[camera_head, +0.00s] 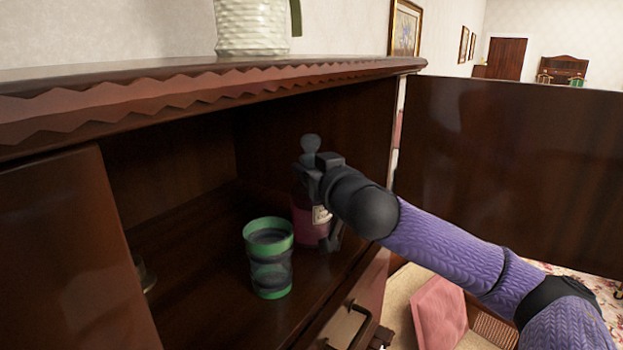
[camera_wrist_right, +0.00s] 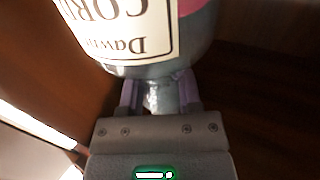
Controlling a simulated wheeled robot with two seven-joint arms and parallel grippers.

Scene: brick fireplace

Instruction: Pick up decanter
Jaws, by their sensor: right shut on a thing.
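The decanter (camera_head: 310,222) is a bottle with a round grey stopper, a pink lower body and a pale label. It stands upright, or nearly so, inside the dark wooden cabinet, towards the right; I cannot tell whether its base touches the shelf. My right gripper (camera_head: 322,165) reaches in from the right and is shut on the decanter, hiding part of it. In the right wrist view the decanter (camera_wrist_right: 205,38) fills the top with its printed label, and the gripper fingers (camera_wrist_right: 160,95) lie either side of its narrow part. My left gripper is not in view.
A green-rimmed cup (camera_head: 268,275) stands on the shelf just left of the decanter. The cabinet top (camera_head: 200,78) overhangs them and carries a white vase (camera_head: 250,27). A door (camera_head: 75,250) covers the left side; another panel (camera_head: 510,165) stands at right. A drawer (camera_head: 345,315) is below.

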